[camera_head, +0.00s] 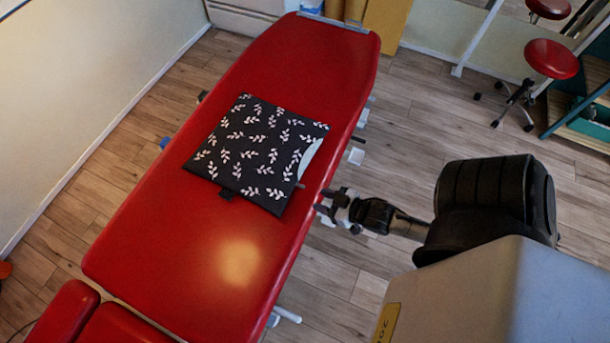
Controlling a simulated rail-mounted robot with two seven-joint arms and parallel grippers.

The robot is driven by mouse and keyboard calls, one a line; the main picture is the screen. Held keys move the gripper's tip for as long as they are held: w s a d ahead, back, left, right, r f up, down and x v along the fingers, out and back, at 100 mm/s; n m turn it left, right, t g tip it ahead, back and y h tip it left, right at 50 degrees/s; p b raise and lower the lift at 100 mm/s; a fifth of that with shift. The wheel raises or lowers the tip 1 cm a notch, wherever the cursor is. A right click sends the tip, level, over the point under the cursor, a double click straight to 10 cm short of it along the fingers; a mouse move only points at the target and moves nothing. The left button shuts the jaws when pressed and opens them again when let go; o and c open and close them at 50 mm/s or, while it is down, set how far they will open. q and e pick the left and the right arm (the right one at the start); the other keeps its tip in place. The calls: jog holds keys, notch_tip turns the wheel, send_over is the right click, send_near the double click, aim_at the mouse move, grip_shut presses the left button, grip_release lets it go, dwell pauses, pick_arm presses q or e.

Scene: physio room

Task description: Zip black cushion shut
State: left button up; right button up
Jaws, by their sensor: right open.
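The black cushion (253,152) with a white leaf pattern lies flat on the red treatment table (200,262). Its right edge gapes and shows a pale inner part (310,154). My right gripper (322,203) is open at the right edge of the table, just right of the cushion's near right corner. It appears empty; whether it touches the cushion or its zip cannot be told. The zip pull is too small to make out clearly. My left gripper is not in view.
Red stools (551,59) and a teal shelf (585,122) stand at the far right. A wall (70,90) runs along the left. The table surface around the cushion is clear, with open wood floor (420,110) to the right.

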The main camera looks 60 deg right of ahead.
aim_at(304, 187)
jog(key=s+d+f+t+b, duration=0.2)
jog(key=d+f+b, duration=0.1)
jog(key=f+b, duration=0.2)
jog(key=s+d+f+t+b, duration=0.2)
jog(key=s+f+t+b, duration=0.1)
jog(key=f+b, duration=0.2)
jog(key=w+b, duration=0.1)
jog(key=w, duration=0.3)
jog(key=w+b, duration=0.1)
jog(key=w, duration=0.9)
jog(key=shift+d+f+b, duration=0.1)
jog(key=shift+d+b, duration=0.15)
jog(key=shift+b, duration=0.15)
jog(key=c, duration=0.6)
grip_shut()
